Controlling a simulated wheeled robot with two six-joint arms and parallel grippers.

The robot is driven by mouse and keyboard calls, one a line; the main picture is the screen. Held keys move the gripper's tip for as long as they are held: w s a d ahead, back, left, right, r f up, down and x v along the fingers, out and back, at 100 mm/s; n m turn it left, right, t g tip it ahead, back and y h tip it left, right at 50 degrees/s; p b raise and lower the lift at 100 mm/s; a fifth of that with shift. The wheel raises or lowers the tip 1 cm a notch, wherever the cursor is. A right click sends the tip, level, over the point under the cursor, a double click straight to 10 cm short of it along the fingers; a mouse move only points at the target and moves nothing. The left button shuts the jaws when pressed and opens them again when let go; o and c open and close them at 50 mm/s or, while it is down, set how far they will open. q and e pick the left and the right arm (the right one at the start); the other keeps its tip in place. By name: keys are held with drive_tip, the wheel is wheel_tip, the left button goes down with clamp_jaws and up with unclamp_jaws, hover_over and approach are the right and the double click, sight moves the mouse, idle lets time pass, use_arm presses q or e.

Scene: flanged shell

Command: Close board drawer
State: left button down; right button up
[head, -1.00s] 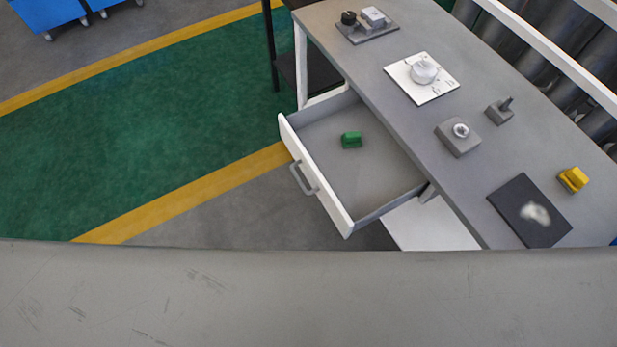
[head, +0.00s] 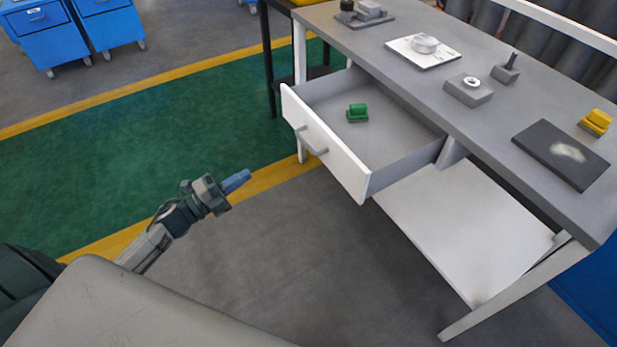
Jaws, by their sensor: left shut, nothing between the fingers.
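The board drawer (head: 336,155) is pulled well out from under the grey table top, with a white front and a grey bar handle (head: 311,140). A small green block (head: 357,113) sits on the drawer floor. My left gripper (head: 238,181) is shut and empty, with its blue fingertips pointing right toward the drawer front. It is to the left of the handle, lower in the picture and apart from it. My right gripper does not show.
The workbench (head: 450,62) carries a white plate (head: 400,52), a grey block with a ring (head: 468,91), a dark board (head: 547,160) and a yellow part (head: 596,122). A white lower shelf (head: 470,225) is beneath. Blue wheeled cabinets (head: 45,40) stand far left. The floor before the drawer is open.

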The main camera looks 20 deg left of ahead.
use_arm(q)
drive_tip(key=s+d+p+x, duration=0.1)
drive_tip(key=p+x, duration=0.2)
drive_tip(key=x, duration=1.1)
drive_tip(key=shift+w+d+r+m+h, duration=0.3)
drive_tip(key=shift+d+r+m, duration=0.05)
drive_tip(key=shift+m, duration=0.05)
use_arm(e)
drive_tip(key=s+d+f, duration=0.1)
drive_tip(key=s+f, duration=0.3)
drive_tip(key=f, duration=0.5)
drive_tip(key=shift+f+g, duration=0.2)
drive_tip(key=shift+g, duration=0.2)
use_arm(q)
drive_tip(key=shift+w, duration=0.1)
